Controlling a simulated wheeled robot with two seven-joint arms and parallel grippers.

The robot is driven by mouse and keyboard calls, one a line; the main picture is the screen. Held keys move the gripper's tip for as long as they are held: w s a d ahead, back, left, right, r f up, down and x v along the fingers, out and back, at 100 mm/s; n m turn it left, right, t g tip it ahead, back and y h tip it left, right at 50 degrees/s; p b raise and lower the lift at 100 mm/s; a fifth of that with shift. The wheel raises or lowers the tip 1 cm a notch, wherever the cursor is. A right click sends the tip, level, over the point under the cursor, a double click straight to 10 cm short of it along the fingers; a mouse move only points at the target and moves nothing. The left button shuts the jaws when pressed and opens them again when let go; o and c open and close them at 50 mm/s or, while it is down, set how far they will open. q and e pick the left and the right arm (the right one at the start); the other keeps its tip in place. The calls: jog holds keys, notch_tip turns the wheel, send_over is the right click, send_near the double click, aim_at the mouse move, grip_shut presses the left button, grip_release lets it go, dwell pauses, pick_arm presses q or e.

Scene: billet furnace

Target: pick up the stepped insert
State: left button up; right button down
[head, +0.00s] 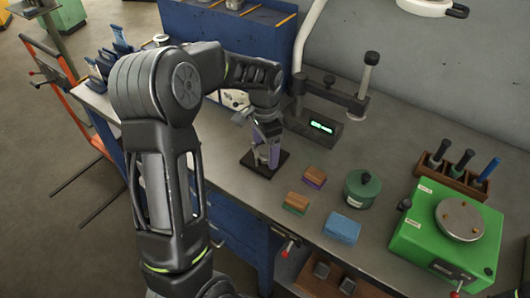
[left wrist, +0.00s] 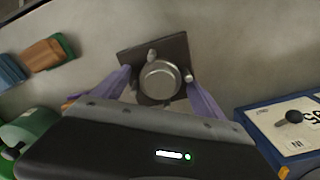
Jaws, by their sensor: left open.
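A round silver metal part, which looks like the stepped insert (left wrist: 160,80), stands on a dark square plate (left wrist: 178,47) with short pegs around it. In the head view the plate (head: 278,163) lies on the grey workbench, and the insert is mostly hidden by my gripper. My left gripper (head: 266,158) points down over the plate. In the left wrist view its two purple fingers (left wrist: 160,88) are open, one on each side of the insert. I cannot tell whether they touch it. My right gripper is not in view.
Beside the plate stand a device with a green display (head: 321,126), two brown-topped blocks (head: 314,176), a blue block (head: 342,229) and a green round container (head: 362,190). A green machine (head: 425,232) and a handle rack (head: 455,178) are at right. Bare bench lies in between.

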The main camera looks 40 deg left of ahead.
pick_arm(q)
jog(key=shift+c, duration=0.3)
grip_shut()
dwell(0.7)
